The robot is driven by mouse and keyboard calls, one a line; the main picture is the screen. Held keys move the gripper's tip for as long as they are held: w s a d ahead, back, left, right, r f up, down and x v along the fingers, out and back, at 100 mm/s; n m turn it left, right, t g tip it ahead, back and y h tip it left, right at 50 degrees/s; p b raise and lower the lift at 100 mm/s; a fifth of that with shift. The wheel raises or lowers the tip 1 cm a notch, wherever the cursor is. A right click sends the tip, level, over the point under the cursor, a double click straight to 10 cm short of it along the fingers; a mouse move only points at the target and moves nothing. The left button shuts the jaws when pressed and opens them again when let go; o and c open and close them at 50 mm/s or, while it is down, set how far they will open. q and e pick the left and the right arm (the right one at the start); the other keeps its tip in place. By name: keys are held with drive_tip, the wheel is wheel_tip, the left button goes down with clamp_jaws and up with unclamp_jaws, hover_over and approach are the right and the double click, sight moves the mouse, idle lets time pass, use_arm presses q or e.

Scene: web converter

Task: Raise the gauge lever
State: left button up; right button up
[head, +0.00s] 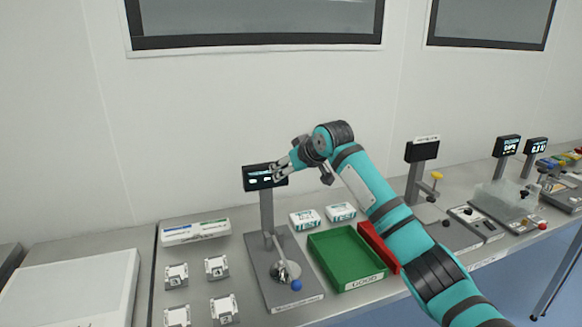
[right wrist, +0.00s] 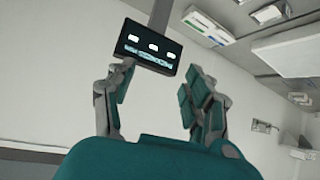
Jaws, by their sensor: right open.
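The gauge (head: 266,215) stands on the bench left of centre, with a grey base, an upright post and a dark display (head: 262,182) on top. Its lever ends in a blue ball (head: 296,285), low at the front of the base. My right gripper (head: 277,172) is up at the display, well above the blue ball. In the right wrist view my right gripper (right wrist: 158,82) is open with nothing between its fingers. The display also shows there (right wrist: 152,47), upside down beyond the fingers. The lever does not show in the right wrist view. My left gripper is not in view.
A green tray (head: 345,258) and a red tray (head: 378,245) are right of the gauge. White boxes (head: 305,219) stand behind them. Several small white parts (head: 216,267) lie on the left. Another stand with a yellow knob (head: 436,176) is farther right.

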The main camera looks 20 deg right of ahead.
drive_tip(key=shift+v, duration=0.9)
